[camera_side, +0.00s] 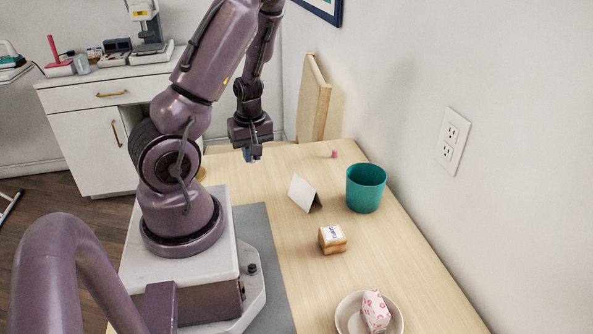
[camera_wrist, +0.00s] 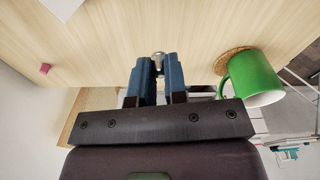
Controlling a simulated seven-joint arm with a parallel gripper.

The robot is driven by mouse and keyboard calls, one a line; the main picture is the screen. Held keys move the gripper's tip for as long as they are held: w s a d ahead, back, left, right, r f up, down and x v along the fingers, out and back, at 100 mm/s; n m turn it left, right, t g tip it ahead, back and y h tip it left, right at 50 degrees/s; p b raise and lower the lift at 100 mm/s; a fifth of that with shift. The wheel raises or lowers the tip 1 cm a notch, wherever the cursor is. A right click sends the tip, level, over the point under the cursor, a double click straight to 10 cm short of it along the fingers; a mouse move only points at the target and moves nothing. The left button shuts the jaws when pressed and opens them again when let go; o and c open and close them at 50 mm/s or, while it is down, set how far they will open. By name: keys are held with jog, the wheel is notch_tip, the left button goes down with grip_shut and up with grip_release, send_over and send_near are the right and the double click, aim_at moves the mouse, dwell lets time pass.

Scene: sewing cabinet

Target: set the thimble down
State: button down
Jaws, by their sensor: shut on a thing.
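My gripper (camera_side: 252,155) is over the far part of the wooden table, fingers pointing down. In the wrist view its two blue fingers (camera_wrist: 158,70) are close together on a small silvery thimble (camera_wrist: 158,58). The thimble's rounded end shows between the fingertips; the rest is hidden by them. In the side view the thimble is too small to make out. The fingers look to be above the tabletop (camera_side: 285,158); the exact gap cannot be told.
A green mug (camera_wrist: 254,78) stands on a cork coaster (camera_wrist: 228,55), right of my fingers in the wrist view. A pink piece (camera_side: 334,153), folded white card (camera_side: 303,193), teal pot (camera_side: 365,190), labelled block (camera_side: 332,240) and white bowl (camera_side: 350,322) occupy the table's right side.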

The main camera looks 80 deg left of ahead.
jog(key=w+d+r, duration=0.2)
jog(key=w+d, duration=0.2)
jog(key=w, duration=0.3)
jog(key=w+d+r, duration=0.1)
jog(key=w+d, duration=0.3)
jog(key=w, duration=0.4)
jog(key=w+a+f, duration=0.2)
jog(key=w+f, duration=0.1)
jog(key=w+a+f, duration=0.3)
jog(key=w, duration=0.1)
jog(key=w+a+f, duration=0.2)
jog(key=w+f, duration=0.1)
jog(key=shift+w+a, duration=0.2)
jog(key=shift+a, duration=0.05)
jog(key=shift+w+a+f, duration=0.1)
jog(key=shift+w+f, duration=0.05)
jog(key=shift+f, duration=0.1)
jog(key=shift+w+f, duration=0.1)
jog(key=shift+f, duration=1.5)
